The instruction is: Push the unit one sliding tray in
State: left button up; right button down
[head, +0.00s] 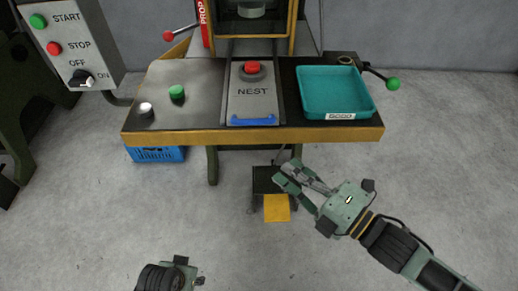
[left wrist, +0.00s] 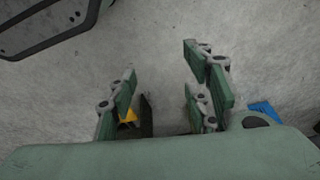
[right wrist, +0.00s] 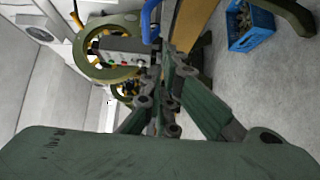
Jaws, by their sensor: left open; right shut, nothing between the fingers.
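The sliding tray (head: 252,100), a grey plate marked NEST with a blue handle (head: 253,120) at its front, lies between rails in the middle of the bench. A red round piece (head: 252,68) sits on it. The tray's front end is close to the bench's yellow front edge. My right gripper (head: 283,171) is shut and empty, in front of and below the bench edge, apart from the handle. In the right wrist view its fingers (right wrist: 162,75) show with the blue handle (right wrist: 150,22) beyond them. My left gripper (left wrist: 163,95) is open and empty over the floor.
A teal bin (head: 335,92) stands on the bench's right side. A green knob (head: 177,92) and a silver knob (head: 146,109) are on the left. A control box (head: 70,45) hangs at upper left. A pedal (head: 276,207) and blue crate (head: 156,154) are below.

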pick_arm(q)
jog(key=shift+w+r+b, duration=0.15)
jog(key=shift+r+b, duration=0.1)
jog(key=shift+r, duration=0.75)
jog(key=shift+w+r+b, duration=0.15)
jog(key=shift+r+b, duration=0.1)
jog(key=shift+r, duration=0.7)
pick_arm(e)
jog(key=shift+w+d+x, duration=0.35)
jog(key=shift+x, duration=1.8)
jog(key=shift+w+d+x, duration=0.35)
jog(key=shift+x, duration=1.8)
jog(key=shift+w+d+x, duration=0.3)
jog(key=shift+w+x, duration=0.05)
jog(key=shift+x, duration=1.8)
